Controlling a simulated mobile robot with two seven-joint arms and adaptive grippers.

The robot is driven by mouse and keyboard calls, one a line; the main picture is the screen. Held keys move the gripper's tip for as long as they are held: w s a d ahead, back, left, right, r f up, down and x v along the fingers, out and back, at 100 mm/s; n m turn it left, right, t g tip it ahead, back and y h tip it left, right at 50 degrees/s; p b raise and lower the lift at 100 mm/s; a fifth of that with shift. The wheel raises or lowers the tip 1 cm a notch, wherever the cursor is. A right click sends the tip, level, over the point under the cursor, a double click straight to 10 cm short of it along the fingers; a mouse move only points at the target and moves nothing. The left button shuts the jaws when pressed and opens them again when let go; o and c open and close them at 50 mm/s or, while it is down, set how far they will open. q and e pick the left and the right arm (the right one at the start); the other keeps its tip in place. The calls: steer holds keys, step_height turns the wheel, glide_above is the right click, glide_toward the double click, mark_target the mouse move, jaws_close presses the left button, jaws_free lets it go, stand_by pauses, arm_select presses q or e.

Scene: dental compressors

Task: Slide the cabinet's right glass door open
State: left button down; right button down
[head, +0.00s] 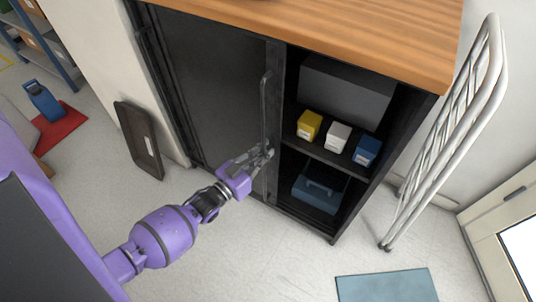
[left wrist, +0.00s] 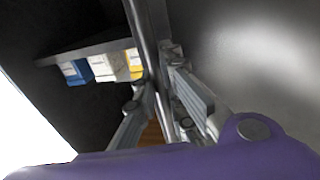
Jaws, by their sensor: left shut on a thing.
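The dark cabinet (head: 420,110) has a wooden top. A dark glass door (head: 220,90) covers its left part, and the right part stands open with its shelves showing. The door's upright bar handle (head: 264,105) is at the door's right edge, near the cabinet's middle. My left gripper (head: 264,153) is shut on the lower part of this handle. In the left wrist view the handle (left wrist: 143,35) runs between the two fingers of the left gripper (left wrist: 160,95). My right gripper is not in view.
Yellow (head: 309,126), white (head: 337,136) and blue (head: 367,150) boxes stand on the shelf, with a blue case (head: 320,190) below. A white metal rack (head: 450,120) leans right of the cabinet. A black tray (head: 139,140) leans at the left. A blue mat (head: 386,286) lies on the floor.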

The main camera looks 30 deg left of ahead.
arm_select(q)
steer(key=c, duration=1.8)
jaws_free()
steer(key=shift+s, duration=0.1)
steer(key=s, duration=0.4)
steer(key=s+a, duration=0.1)
steer(key=s, duration=0.2)
steer(key=s+a, duration=0.1)
steer(key=s, duration=0.3)
steer(key=shift+s+a, duration=0.2)
steer(key=shift+s, duration=0.15)
